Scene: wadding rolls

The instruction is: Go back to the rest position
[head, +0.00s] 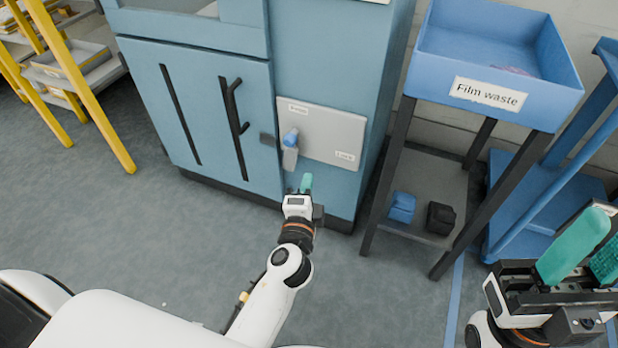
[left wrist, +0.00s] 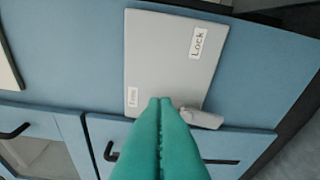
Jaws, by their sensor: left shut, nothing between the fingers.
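My left gripper (head: 306,183) has teal fingers and is in front of the lower part of the blue machine cabinet, just below a grey panel (head: 335,140). In the left wrist view the teal fingers (left wrist: 160,103) are pressed together with nothing between them, and the panel (left wrist: 175,60) lies beyond their tips. My right gripper (head: 590,250) is at the lower right edge of the head view, its two teal fingers apart and nothing visible between them; part of it is cut off.
The cabinet doors (head: 205,115) are shut. A blue "Film waste" bin (head: 490,95) stands on a dark frame at right. Open grey floor (head: 130,220) lies to the left.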

